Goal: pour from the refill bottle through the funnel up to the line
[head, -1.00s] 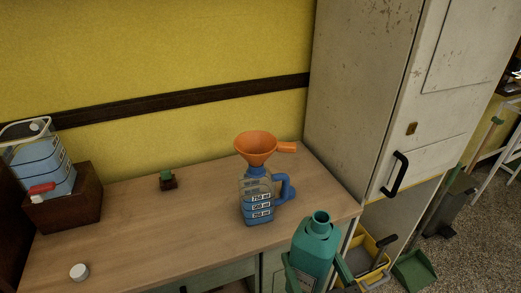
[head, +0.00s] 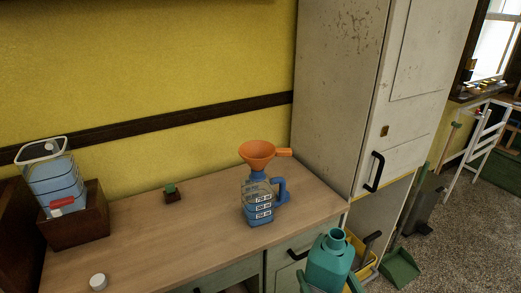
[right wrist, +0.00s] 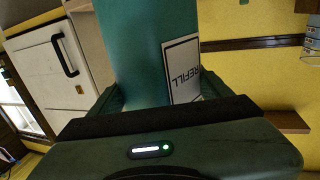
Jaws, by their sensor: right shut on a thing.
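The teal refill bottle (head: 329,262) is at the bottom of the head view, uncapped and roughly upright. My right gripper (head: 328,284) is shut on it. In the right wrist view the bottle (right wrist: 130,60) stands between the fingers, with its white REFILL label showing. The orange funnel (head: 257,151) sits upright in the mouth of a clear jug (head: 258,203) with a blue handle and several volume marks. The jug stands on the counter, up and left of the bottle, apart from it. The lower jug looks blue; the exact level is too small to tell. My left gripper is out of view.
A blue container (head: 55,183) sits in a brown box (head: 82,222) at left. A tall white cabinet (head: 335,90) stands at right.

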